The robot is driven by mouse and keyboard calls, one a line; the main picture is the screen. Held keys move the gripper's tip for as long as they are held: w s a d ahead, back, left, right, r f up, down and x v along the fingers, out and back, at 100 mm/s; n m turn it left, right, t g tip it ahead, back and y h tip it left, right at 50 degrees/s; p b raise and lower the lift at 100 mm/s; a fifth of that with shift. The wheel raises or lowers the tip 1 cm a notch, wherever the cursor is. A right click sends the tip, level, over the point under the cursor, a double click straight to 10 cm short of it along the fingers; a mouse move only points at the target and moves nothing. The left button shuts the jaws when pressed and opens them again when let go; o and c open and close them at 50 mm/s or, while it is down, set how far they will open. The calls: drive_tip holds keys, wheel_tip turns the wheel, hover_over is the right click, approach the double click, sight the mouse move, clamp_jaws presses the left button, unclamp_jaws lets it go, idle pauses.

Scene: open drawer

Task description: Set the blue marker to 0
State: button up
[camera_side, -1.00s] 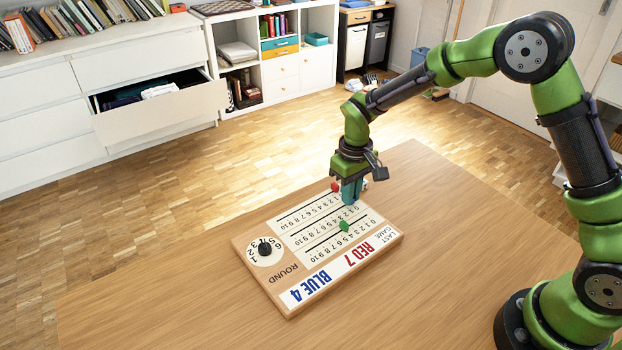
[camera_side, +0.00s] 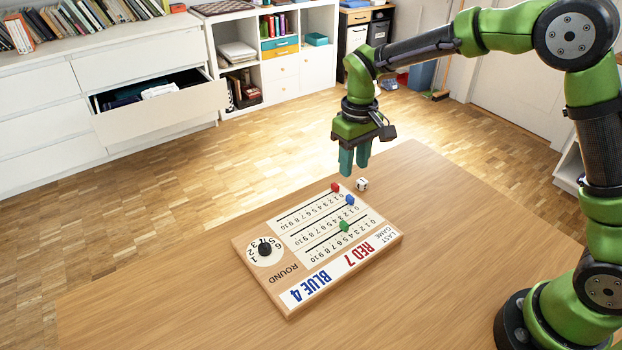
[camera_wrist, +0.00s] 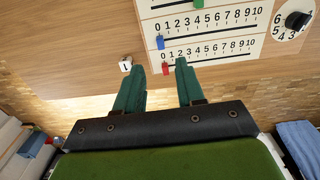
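The blue marker (camera_side: 350,200) stands on the middle row of the scoreboard (camera_side: 285,303). In the wrist view the blue marker (camera_wrist: 159,42) is at the row's left end, by the 0. My gripper (camera_side: 354,174) is raised above the far edge of the board, apart from the blue marker. Its two teal fingers are spread with nothing between them, as the wrist view also shows (camera_wrist: 159,65).
A red marker (camera_side: 335,187) is at the 0 end of its row; a green marker (camera_side: 344,226) is further along its row. A white die (camera_side: 362,184) lies beyond the board. A black dial knob (camera_side: 265,249) is on the board.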

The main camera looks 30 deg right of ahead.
wheel_tip(320, 180, up, 8)
idle(0.5)
drive_tip(key=s+d+r+m+t, duration=0.1)
drive_tip(key=s+t, duration=0.1)
drive_tip(key=s, duration=0.5)
drive_tip(key=s+d+r+m+t+y, duration=0.1)
drive_tip(key=s+r+m+t, duration=0.1)
drive_tip(key=s, duration=0.5)
drive_tip(key=s+d+r+m+t+y, duration=0.1)
drive_tip(key=s+t, duration=0.2)
drive_tip(key=s, duration=0.4)
drive_tip(key=shift+s+d+r+m, duration=0.2)
drive_tip(key=shift+d+r+m, duration=0.1)
drive_tip(key=shift+r, duration=0.1)
